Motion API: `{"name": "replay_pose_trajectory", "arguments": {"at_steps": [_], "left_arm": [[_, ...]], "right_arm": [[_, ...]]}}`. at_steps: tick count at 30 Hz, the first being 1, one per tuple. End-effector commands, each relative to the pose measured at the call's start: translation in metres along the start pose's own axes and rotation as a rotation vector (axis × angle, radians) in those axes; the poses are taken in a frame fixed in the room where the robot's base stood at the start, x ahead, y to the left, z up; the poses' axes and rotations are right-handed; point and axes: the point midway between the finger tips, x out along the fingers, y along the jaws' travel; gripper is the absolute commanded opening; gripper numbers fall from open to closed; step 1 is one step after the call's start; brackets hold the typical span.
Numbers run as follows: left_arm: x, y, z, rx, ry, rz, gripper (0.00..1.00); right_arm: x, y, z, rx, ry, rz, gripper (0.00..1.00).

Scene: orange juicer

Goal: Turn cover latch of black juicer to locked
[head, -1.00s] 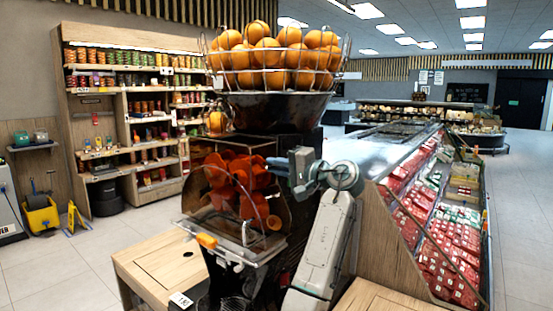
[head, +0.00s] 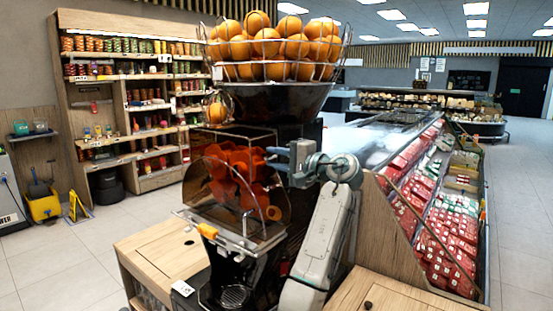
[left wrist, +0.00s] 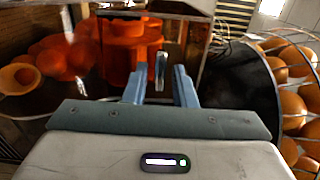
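The black juicer (head: 268,104) stands in the middle of the head view. A clear curved cover (head: 203,190) fronts its orange-red pressing parts. My left gripper (head: 272,159) is at the right side of the cover, near its upper part. In the left wrist view my left gripper (left wrist: 160,84) shows two blue fingers spread apart. A small silver latch-like piece (left wrist: 161,66) shows in the gap between the fingertips; whether they touch it I cannot tell. In the head view the latch is too small or hidden to make out. My right gripper is in no view.
A wire basket of oranges (head: 272,45) sits on top of the juicer and shows close at the right of the left wrist view (left wrist: 297,95). A wooden counter (head: 160,262) lies around the juicer's base. A chilled display (head: 430,205) stands right.

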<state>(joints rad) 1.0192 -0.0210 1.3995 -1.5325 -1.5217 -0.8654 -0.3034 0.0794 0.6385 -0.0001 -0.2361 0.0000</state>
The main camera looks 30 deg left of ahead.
Motion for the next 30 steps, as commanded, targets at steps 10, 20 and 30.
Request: {"name": "replay_pose_trajectory", "arguments": {"at_steps": [10, 20, 30], "left_arm": [[-0.002, 0.001, 0.0, -0.001, 0.0, 0.001, 0.33], [-0.054, 0.004, -0.001, -0.001, 0.003, 0.003, 0.33], [-0.104, 0.001, -0.001, -0.001, 0.001, 0.001, 0.33]], "right_arm": [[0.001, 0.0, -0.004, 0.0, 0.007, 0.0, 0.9], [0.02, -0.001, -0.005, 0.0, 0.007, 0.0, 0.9], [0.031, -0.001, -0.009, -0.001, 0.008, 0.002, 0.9]]}}
